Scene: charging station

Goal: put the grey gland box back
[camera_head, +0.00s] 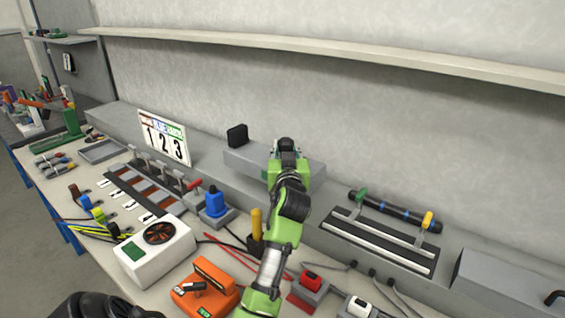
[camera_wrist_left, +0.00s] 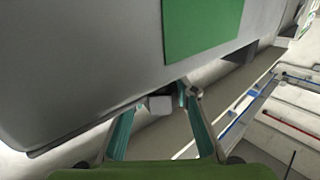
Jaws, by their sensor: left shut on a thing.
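The grey gland box (camera_head: 243,158) is a long grey block by the raised ledge at the back wall. My left gripper (camera_head: 286,148) reaches it from the front and covers its middle. In the left wrist view the box's large grey face (camera_wrist_left: 85,65), with a green patch, fills the upper left. There the left fingers (camera_wrist_left: 168,100) are shut around a small grey block on its lower side. The box's underside is hidden in the head view, so I cannot tell whether it rests on the ledge. My right gripper is not in view.
A black block (camera_head: 237,135) is by the box's left end. A 1-2-3 sign (camera_head: 163,137) stands to the left, a rail panel (camera_head: 380,243) lies to the right. A blue device (camera_head: 214,203), a white fan unit (camera_head: 153,250) and an orange device (camera_head: 206,289) crowd the front.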

